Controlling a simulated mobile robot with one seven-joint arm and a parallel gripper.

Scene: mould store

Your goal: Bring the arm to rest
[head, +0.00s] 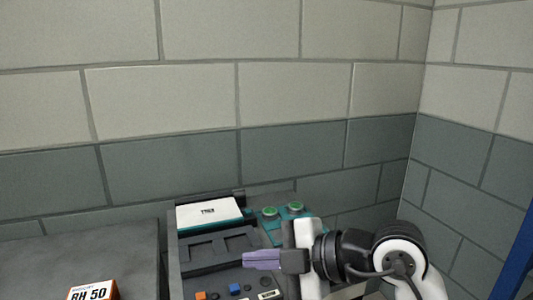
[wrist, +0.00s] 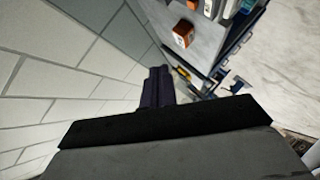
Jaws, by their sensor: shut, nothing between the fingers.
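My gripper (head: 262,259) is at the lower middle of the head view, with its purple fingers closed and pointing left. Nothing shows between the fingers. It is in front of a dark bench panel with small coloured parts, and I cannot tell the exact gap between them. My white and black arm comes in from the lower right. In the wrist view the closed dark fingers of my gripper (wrist: 156,88) point up past the block wall.
A white and teal box (head: 208,213) lies on the dark panel (head: 174,258). Two green round knobs stand to its right. An orange and white box marked RH 50 (head: 92,291) sits on a grey surface (head: 80,258) at left. Block walls (head: 290,150) close the back and right. A blue post (head: 515,255) stands at far right.

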